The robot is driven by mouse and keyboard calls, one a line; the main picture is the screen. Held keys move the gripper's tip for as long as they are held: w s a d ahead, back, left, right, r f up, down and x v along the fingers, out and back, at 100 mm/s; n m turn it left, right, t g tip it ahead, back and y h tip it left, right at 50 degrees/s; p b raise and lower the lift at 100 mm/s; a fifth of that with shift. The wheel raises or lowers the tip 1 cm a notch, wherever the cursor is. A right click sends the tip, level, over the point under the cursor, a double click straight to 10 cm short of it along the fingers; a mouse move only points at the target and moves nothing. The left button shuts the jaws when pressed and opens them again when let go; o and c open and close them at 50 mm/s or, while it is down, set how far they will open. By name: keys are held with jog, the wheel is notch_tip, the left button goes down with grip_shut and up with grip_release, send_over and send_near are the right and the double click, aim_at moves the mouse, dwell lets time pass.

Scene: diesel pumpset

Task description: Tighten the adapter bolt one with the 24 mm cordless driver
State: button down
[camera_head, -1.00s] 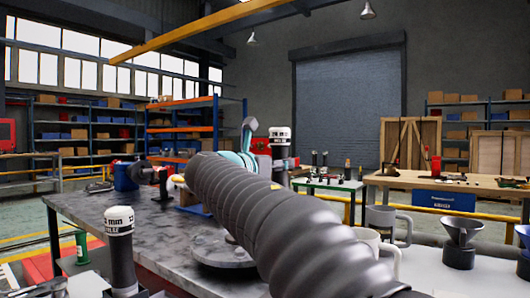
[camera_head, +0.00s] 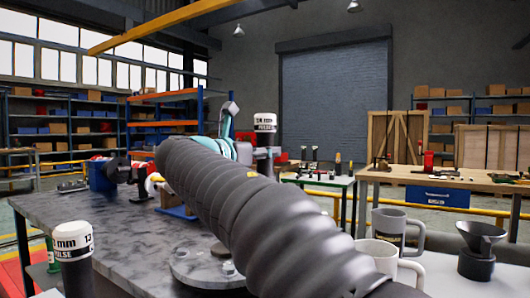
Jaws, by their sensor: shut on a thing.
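A dark cordless driver with a white cap (camera_head: 264,122) stands upright just beyond my arm; its size label is too small to read surely, and its lower part is hidden. Another dark driver with a white cap (camera_head: 73,242), marked about 13 mm, stands at the near left. A round grey flange plate (camera_head: 200,272) with bolt heads (camera_head: 229,268) lies on the grey table, partly covered by my arm. I cannot tell which bolt is adapter bolt one. My gripper is hidden behind my ribbed arm sleeve, so its hold on the driver does not show.
The grey table (camera_head: 110,222) has bare room at the left. A dark round machine part (camera_head: 120,170) and a blue bin (camera_head: 101,176) stand at its far end. Mugs (camera_head: 388,228) and a dark funnel (camera_head: 479,245) stand at the right. A wooden bench (camera_head: 450,180) is beyond.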

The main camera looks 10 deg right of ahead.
aim_at(260, 171)
jog(key=shift+f+b, duration=0.8)
jog(key=shift+f, duration=1.4)
jog(key=shift+p, duration=0.65)
jog(key=shift+f, duration=0.9)
dwell(2.3)
